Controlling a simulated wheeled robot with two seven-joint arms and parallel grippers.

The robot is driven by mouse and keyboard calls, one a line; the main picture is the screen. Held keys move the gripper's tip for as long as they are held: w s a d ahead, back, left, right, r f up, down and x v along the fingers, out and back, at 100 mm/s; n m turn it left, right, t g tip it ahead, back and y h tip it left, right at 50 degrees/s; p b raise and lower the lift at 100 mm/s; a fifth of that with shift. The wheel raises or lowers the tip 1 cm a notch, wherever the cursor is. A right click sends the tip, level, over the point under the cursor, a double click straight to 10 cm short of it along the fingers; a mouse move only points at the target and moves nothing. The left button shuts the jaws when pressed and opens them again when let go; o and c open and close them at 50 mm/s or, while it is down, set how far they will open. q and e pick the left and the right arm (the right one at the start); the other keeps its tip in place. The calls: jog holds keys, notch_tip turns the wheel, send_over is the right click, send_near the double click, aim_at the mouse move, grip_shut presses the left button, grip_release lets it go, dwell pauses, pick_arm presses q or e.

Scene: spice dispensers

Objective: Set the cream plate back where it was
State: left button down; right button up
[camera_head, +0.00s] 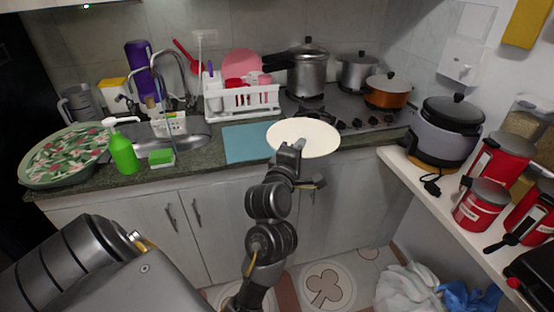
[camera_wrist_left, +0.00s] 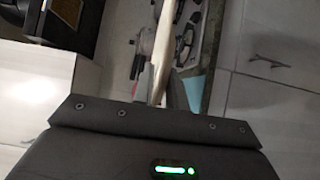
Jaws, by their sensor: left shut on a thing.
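The cream plate (camera_head: 303,133) is in the head view, held out over the front edge of the counter, just right of the blue mat (camera_head: 243,144). My left gripper (camera_head: 290,150) is shut on the plate's near rim. In the left wrist view the plate (camera_wrist_left: 162,45) shows edge-on as a pale strip running up from between the fingers (camera_wrist_left: 158,85). Whether the plate touches the counter cannot be told. My right gripper is not in view.
Behind the plate are a white rack (camera_head: 243,101) with red and white items and a stove (camera_head: 345,112) with several pots. A green soap bottle (camera_head: 122,152) and sponge (camera_head: 161,157) stand by the sink. At right, a white shelf (camera_head: 417,180) holds a cooker and red canisters.

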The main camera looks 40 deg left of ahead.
pick_arm(q)
jog(key=shift+w+a+f, duration=0.1)
jog(key=shift+a+f, duration=0.1)
jog(key=shift+a, duration=0.2)
jog(key=w+a+f, duration=0.2)
jog(key=a+f, duration=0.4)
jog(key=w+a+f, duration=0.2)
jog(key=a+f, duration=0.4)
jog(key=shift+w+f, duration=0.25)
jog(key=shift+f, duration=0.1)
jog(key=c, duration=1.4)
grip_release()
jog(key=shift+a, duration=0.1)
